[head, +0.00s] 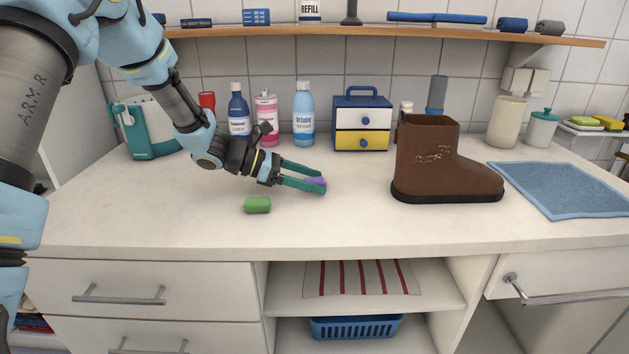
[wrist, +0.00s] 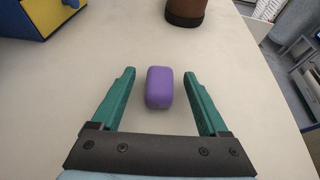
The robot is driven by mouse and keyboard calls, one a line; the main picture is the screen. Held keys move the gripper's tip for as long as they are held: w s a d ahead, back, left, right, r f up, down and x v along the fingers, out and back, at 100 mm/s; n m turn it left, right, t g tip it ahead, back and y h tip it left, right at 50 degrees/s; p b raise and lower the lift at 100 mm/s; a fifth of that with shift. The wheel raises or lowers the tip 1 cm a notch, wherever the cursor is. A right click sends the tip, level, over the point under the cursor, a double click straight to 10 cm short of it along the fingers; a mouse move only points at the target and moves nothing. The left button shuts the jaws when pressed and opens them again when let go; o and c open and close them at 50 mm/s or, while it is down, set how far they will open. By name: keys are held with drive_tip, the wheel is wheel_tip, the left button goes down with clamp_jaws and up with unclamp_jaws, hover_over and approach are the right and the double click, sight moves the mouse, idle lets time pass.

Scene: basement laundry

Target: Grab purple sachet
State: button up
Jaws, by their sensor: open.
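The purple sachet (wrist: 159,88) is a small rounded block lying on the white counter. In the wrist view it sits between the two green fingers of my open gripper (wrist: 159,82), near their tips, with a gap on each side.
A green block (head: 257,205) lies at the front left of my gripper. A brown boot (head: 437,165) stands to the right, and a blue and yellow drawer box (head: 361,125) and bottles (head: 304,115) stand behind. A blue mat (head: 570,188) lies far right.

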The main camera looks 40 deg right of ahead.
drive_tip(key=shift+s+d+f, duration=0.1)
drive_tip(key=shift+d, duration=0.05)
clamp_jaws()
idle(0.6)
